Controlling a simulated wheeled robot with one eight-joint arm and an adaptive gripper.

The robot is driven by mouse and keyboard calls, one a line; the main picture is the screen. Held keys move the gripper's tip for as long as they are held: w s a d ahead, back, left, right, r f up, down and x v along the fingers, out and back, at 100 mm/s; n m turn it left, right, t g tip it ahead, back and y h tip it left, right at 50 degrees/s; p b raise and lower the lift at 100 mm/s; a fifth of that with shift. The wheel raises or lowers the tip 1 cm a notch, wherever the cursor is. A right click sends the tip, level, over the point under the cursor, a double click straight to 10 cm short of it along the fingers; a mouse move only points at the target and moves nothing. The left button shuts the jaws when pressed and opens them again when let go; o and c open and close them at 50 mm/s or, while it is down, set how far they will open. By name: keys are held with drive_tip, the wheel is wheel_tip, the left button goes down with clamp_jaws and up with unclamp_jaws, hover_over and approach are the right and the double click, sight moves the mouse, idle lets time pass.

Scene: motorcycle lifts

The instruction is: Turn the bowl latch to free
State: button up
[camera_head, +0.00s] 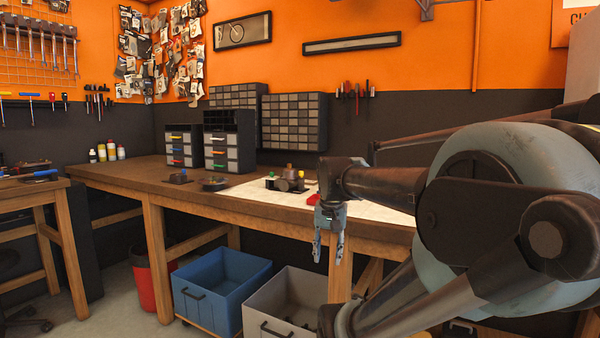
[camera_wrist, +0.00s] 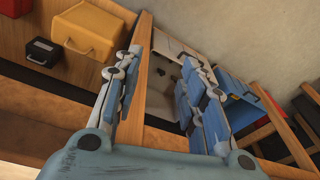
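A small dark assembly with a brass-coloured part (camera_head: 288,183) sits on the light mat (camera_head: 260,197) on the workbench. I cannot tell a bowl latch on it; it is too small and partly crowded by other parts. My gripper (camera_head: 328,254) hangs pointing down in front of the bench's front edge, to the right of the assembly and apart from it. In the wrist view my gripper (camera_wrist: 164,60) has its two blue-and-grey fingers spread with nothing between them. The assembly does not show clearly in the wrist view.
The workbench (camera_head: 120,174) runs along the wall with drawer cabinets (camera_head: 294,121) at its back. A red part (camera_head: 313,199) lies near the mat's front edge. Below stand a blue bin (camera_head: 218,287), a grey bin (camera_head: 277,322) and a red bin (camera_head: 146,285).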

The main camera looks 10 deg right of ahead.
drive_tip(key=w+r+m, duration=0.6)
drive_tip(key=w+r, duration=0.7)
drive_tip(key=r, duration=0.2)
wheel_tip(320, 180, up, 18)
drive_tip(key=f+m+g, duration=0.1)
drive_tip(key=m+g, duration=0.1)
drive_tip(key=m, duration=1.6)
hover_over(300, 174)
drive_tip(key=w, duration=0.1)
drive_tip(key=f, duration=1.6)
drive_tip(key=shift+d+f, duration=0.25)
drive_tip(key=shift+d, duration=0.1)
clamp_jaws()
